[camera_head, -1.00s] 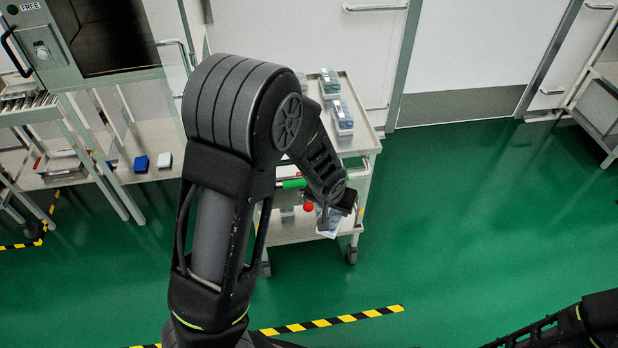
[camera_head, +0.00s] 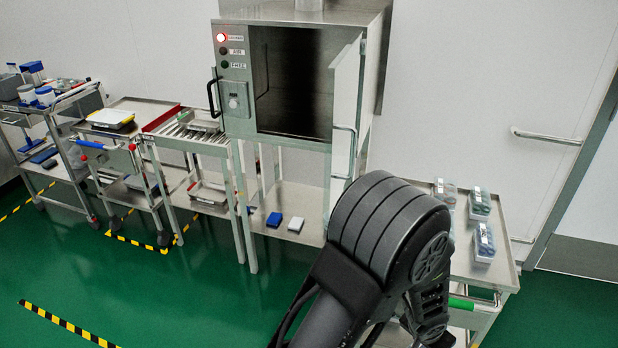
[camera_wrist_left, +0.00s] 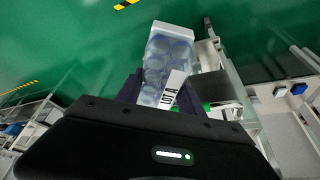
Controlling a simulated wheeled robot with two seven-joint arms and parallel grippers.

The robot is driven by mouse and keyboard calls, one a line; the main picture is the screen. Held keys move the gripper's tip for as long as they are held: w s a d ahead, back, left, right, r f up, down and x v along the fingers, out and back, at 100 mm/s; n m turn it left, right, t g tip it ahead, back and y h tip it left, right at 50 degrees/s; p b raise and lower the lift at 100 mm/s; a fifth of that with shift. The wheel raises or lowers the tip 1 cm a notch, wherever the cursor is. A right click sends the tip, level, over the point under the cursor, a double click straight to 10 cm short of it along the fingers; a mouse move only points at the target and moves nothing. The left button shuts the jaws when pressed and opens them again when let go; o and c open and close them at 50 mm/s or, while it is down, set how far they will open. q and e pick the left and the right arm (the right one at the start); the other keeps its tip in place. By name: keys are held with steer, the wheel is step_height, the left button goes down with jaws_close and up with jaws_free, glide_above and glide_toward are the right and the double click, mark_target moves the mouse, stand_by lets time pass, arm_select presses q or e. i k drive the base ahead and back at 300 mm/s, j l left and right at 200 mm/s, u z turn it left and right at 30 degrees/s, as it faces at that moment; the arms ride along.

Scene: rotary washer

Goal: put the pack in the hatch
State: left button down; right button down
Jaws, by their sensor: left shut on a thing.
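The hatch is a steel cabinet with a dark chamber (camera_head: 292,85). Its door (camera_head: 345,105) stands open on the right side. A red lamp (camera_head: 221,37) is lit on its panel, above two dark lamps. In the left wrist view, a clear pack (camera_wrist_left: 168,55) of round bluish items with a white label is between the fingers of my left gripper (camera_wrist_left: 160,92), which is shut on it. Green floor shows beyond the pack. In the head view my left arm rises in front of the cart, and its gripper and the pack are not visible. My right gripper is not in view.
A steel cart (camera_head: 507,265) with a green handle and several similar packs (camera_head: 480,203) stands right of the hatch. A roller table (camera_head: 190,133) adjoins the hatch on the left, with more carts beyond. Green floor (camera_head: 150,310) is clear at the front left.

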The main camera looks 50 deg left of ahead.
mark_target(304, 120)
steer(key=u, duration=3)
steer(key=i, duration=3.2)
steer(key=z, duration=3.75)
